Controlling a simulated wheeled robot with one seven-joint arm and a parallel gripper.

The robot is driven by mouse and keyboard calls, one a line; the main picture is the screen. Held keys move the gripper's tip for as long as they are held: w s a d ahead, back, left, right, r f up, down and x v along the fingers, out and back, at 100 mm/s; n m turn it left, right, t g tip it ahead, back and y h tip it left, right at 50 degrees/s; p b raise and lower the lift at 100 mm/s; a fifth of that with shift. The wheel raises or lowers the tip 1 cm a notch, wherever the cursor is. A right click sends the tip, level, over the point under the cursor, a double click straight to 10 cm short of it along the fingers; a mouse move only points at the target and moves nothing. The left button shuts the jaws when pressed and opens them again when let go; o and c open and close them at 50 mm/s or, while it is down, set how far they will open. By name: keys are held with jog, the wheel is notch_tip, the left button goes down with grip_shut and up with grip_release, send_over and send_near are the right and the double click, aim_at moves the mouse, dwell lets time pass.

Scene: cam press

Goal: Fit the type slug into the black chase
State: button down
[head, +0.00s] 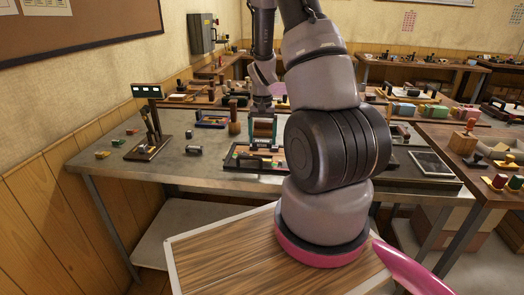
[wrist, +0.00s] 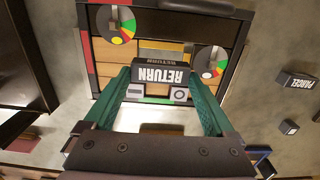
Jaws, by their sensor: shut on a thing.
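My gripper (wrist: 162,82) has green fingers and is shut on a black type slug (wrist: 176,74) whose face reads RETURN. In the wrist view the slug lies across the lower middle of the black chase (wrist: 241,52), which has wooden and coloured pieces inside. I cannot tell whether the slug is above the chase or touching it. In the head view my gripper (head: 262,128) is upright over the chase area on the grey bench, and the slug shows small between the fingers.
Two round dials (wrist: 116,24) with coloured sectors sit on the chase assembly. A black PARCEL block (wrist: 297,81) and a small dark block (wrist: 289,127) lie beside it. A stand with a lit display (head: 147,91) is at the bench's left.

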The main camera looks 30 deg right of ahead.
aim_at(263, 158)
notch_tip(263, 158, down, 5)
jog(key=shift+f, duration=0.1)
dwell(0.3)
jog(key=shift+f, duration=0.15)
grip_release()
jog(key=shift+s, duration=0.1)
jog(key=shift+f, duration=0.1)
jog(key=shift+s, duration=0.1)
